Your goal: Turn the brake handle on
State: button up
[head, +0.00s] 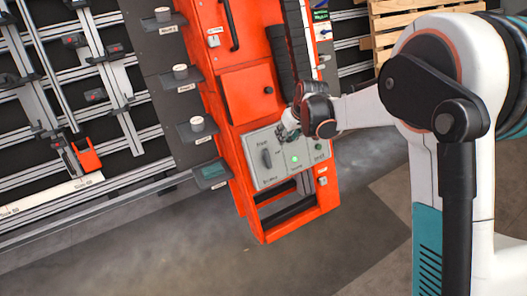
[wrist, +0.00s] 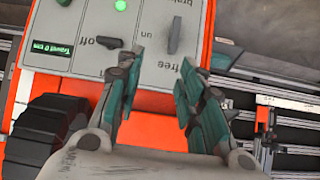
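The brake handle (wrist: 175,34) is a dark grey elongated knob on a light grey control panel (wrist: 150,72). In the wrist view, it stands nearly upright, in line with the "free" label below it. A label that seems to read "on" is to its left, and "brake" is partly cut off above. In the head view the handle (head: 266,158) is on the panel's left side. My gripper (wrist: 161,62) is open and empty, its teal-padded fingers apart just below the handle in the wrist view. In the head view my gripper (head: 285,133) is over the panel's upper edge.
A second knob (wrist: 108,42) marked "off", a green lamp (head: 295,159) and a small green display (wrist: 50,47) share the panel. The orange machine (head: 250,95) surrounds it. Small shelves with white cups (head: 197,124) stand left. Open floor (head: 210,250) lies in front.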

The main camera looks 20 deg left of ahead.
aim_at(268, 155)
jog(key=shift+n, duration=0.3)
jog(key=b+x, duration=0.1)
jog(key=x, duration=0.5)
jog(key=s+a+b+x, duration=0.1)
jog(key=b+x, duration=0.1)
jog(key=x, duration=0.4)
jog(key=s+a+b+x, duration=0.1)
jog(key=x, duration=0.5)
jog(key=shift+a+r+b, duration=0.1)
jog(key=shift+a+b, duration=0.05)
jog(key=shift+b, duration=0.2)
grip_shut()
